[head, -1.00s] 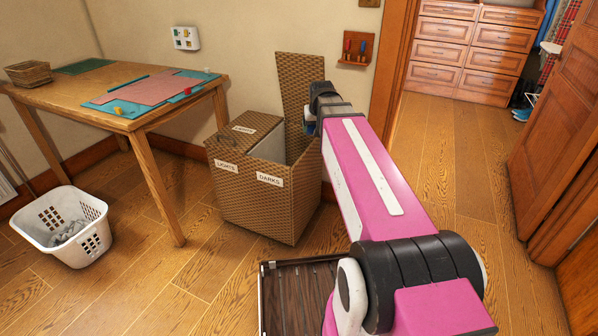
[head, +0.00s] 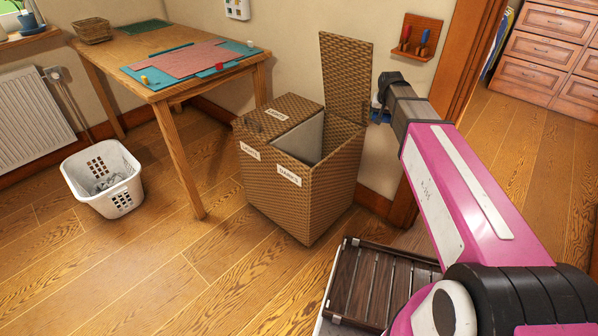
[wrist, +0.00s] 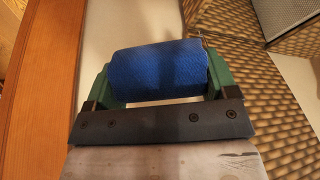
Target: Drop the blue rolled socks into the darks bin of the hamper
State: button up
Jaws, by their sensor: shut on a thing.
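The blue rolled socks (wrist: 158,70) are held between the green fingers of my gripper (wrist: 158,76) in the wrist view. In the head view my gripper (head: 381,112) is mostly hidden behind my arm, to the right of the hamper's raised lid. The wicker hamper (head: 310,190) stands by the wall. Its darks bin (head: 305,140), labelled DARKS on the front, is open with its lid (head: 346,80) upright and a pale lining showing. The lights side (head: 280,115) is closed. The socks are outside the hamper, beside it.
A wooden table (head: 165,92) with cloth and mats stands left of the hamper. A white laundry basket (head: 105,180) with grey cloth sits on the floor. A wooden door frame (head: 460,65) is close on the right. A slatted rack (head: 375,285) lies low in front.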

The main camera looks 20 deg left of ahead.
jog(key=a+f+n, duration=0.1)
jog(key=a+f, duration=0.3)
jog(key=a, duration=0.7)
jog(key=a+f, duration=0.4)
jog(key=a, duration=0.8)
jog(key=shift+s+f, duration=0.15)
jog(key=shift+f, duration=1.3)
jog(key=shift+s+f, duration=0.1)
jog(key=shift+f, duration=1.3)
jog(key=o, duration=0.8)
jog(key=v, duration=1)
jog(key=shift+s+d+r, duration=0.2)
jog(key=shift+r, duration=0.15)
jog(key=s+d+f+g, duration=0.1)
jog(key=s+d+f, duration=0.2)
jog(key=d, duration=0.8)
jog(key=s+d+f+g, duration=0.1)
jog(key=s+d+f, duration=0.2)
jog(key=d, duration=0.9)
jog(key=s+d+f+m+g, duration=0.1)
jog(key=s+d+f, duration=0.1)
jog(key=s+d, duration=0.5)
jog(key=s+d+f+g, duration=0.1)
jog(key=s+d+f, duration=0.1)
jog(key=s+d, duration=0.5)
jog(key=d, duration=0.6)
jog(key=shift+s+d+m, duration=0.3)
jog(key=shift+d+m, duration=0.1)
